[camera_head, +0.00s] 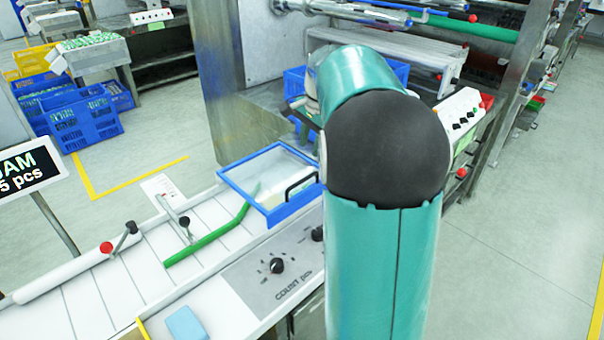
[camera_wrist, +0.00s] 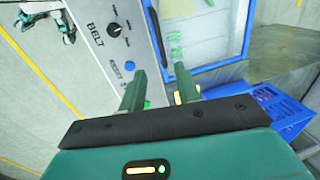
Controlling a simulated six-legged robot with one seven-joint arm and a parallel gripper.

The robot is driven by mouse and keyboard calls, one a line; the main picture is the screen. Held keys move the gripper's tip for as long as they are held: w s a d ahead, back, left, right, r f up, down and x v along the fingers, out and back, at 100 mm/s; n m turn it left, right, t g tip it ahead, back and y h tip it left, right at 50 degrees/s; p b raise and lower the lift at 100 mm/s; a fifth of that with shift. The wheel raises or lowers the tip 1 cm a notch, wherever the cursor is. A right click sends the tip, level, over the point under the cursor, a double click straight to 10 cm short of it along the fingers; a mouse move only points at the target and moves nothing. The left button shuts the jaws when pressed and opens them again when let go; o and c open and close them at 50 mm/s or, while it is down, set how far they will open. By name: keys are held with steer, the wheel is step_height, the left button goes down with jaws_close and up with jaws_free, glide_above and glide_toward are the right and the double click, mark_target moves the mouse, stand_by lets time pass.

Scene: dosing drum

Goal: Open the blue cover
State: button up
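The blue cover (camera_head: 232,186) is a clear panel in a blue frame with a black handle (camera_head: 300,184). In the head view it lies over the line at the end of the white conveyor and looks closed. Its blue frame also shows at the top of the wrist view (camera_wrist: 186,88), beyond my gripper. My gripper (camera_wrist: 158,78) has its two green fingers apart with nothing between them. It points toward the gap between the control panel and the cover frame. In the head view my arm hides the gripper and the cover's right side.
A control panel with a black knob (camera_head: 277,266) runs along the conveyor's front edge; a panel marked BELT (camera_wrist: 115,30) shows in the wrist view. A green guide bar (camera_head: 207,240) crosses the conveyor. Blue crates (camera_head: 88,125) stand at the back left. Floor at right is clear.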

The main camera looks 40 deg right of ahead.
mark_target(304, 181)
steer(key=f, duration=0.4)
steer(key=w+f, duration=0.1)
steer(key=f, duration=0.2)
steer(key=w+f, duration=0.1)
steer(key=f, duration=0.3)
steer(key=shift+w+a+f, duration=0.15)
steer(key=shift+a+f, duration=0.05)
steer(key=shift+f, duration=0.15)
steer(key=shift+c, duration=0.2)
jaws_close()
